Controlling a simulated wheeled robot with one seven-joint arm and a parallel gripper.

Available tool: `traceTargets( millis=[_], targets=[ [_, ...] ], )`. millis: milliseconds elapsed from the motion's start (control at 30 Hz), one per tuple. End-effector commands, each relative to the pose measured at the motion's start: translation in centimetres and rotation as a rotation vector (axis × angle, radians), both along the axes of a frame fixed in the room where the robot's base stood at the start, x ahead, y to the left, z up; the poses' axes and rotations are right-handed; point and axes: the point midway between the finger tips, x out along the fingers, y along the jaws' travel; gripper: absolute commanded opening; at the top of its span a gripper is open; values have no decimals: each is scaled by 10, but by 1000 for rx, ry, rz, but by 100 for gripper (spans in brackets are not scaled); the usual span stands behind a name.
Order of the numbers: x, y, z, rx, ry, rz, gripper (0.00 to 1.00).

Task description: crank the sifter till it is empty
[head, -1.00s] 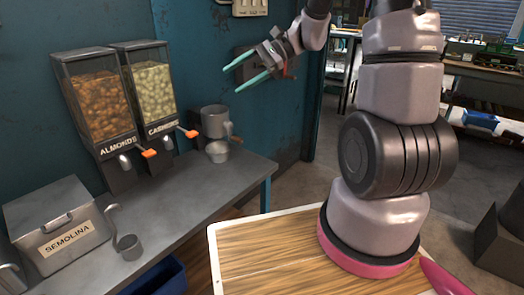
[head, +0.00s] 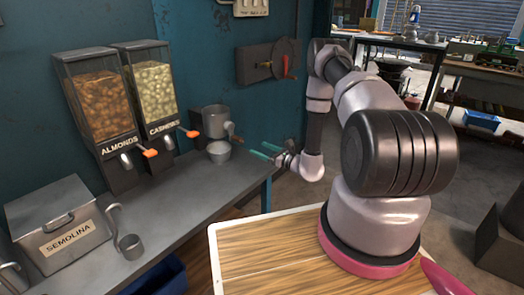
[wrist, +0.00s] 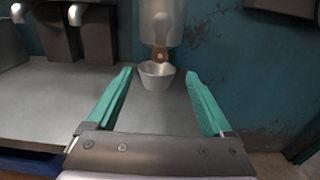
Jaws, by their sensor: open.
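The sifter (head: 215,121) is a grey metal cylinder at the right end of the metal counter, against the teal wall. Its crank has a copper-brown knob (head: 229,129) on the near right side. A small metal cup (head: 218,152) stands below it. In the wrist view the sifter (wrist: 160,20) is at top centre, with the knob (wrist: 160,55) facing me just above the cup (wrist: 157,76). My gripper (head: 265,151) is open and empty, right of the sifter and apart from it. In the wrist view its teal fingers (wrist: 158,74) spread either side of the cup. The sifter's inside is hidden.
Almond (head: 99,103) and cashew (head: 153,90) dispensers stand left of the sifter. A semolina box (head: 65,225) and a ladle (head: 130,245) are nearer on the counter (head: 185,200). A wall-mounted device with a red handle (head: 285,66) is above right. The counter before the sifter is clear.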

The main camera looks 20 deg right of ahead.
Motion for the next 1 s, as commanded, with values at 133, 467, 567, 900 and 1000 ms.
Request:
traceTargets(
  millis=[133,467,567,900,1000],
  targets=[
    [5,4,-3,0,1,-6,85],
    [35,27,-2,0,0,-2,85],
    [45,34,-2,0,0,-2,85],
    [78,57,-1,1,-1,-3,85],
    [87,64,-1,2,0,-3,85]
  ],
)
